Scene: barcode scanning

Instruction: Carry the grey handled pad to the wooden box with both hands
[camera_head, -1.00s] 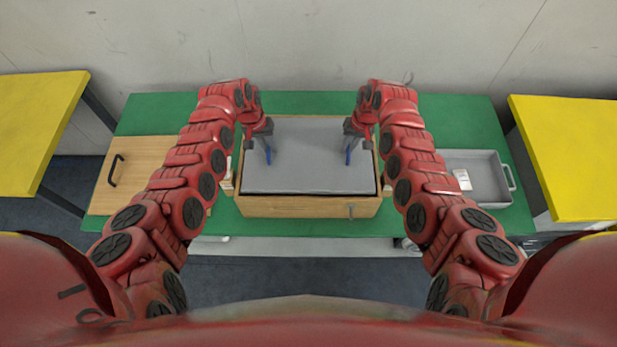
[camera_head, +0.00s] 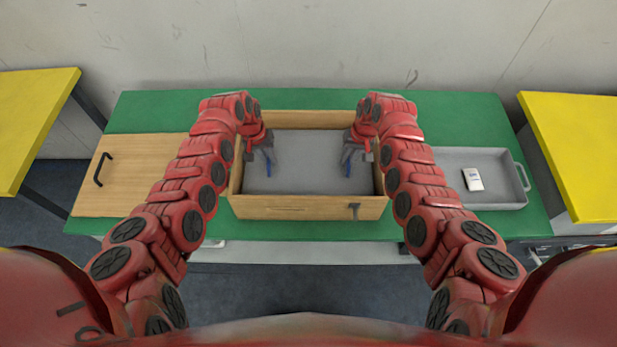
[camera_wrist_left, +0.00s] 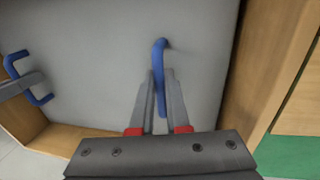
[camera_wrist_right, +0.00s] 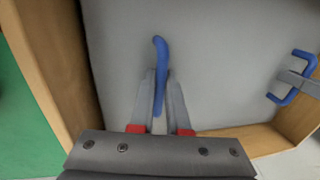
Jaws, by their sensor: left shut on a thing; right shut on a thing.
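The grey pad (camera_head: 308,165) lies flat inside the open wooden box (camera_head: 300,209), below the rim, with the box walls showing around it. My left gripper (camera_head: 267,160) is shut on the pad's left blue handle, which shows between the fingers in the left wrist view (camera_wrist_left: 160,80). My right gripper (camera_head: 350,160) is shut on the right blue handle, seen between the fingers in the right wrist view (camera_wrist_right: 159,80). Whether the pad rests on the box floor cannot be told.
The box stands on a green table (camera_head: 320,230). A wooden panel with a black handle (camera_head: 125,180) lies at left. A grey tray (camera_head: 495,160) at right holds a small white item (camera_head: 473,179). Yellow tables (camera_head: 30,120) (camera_head: 580,150) flank both sides.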

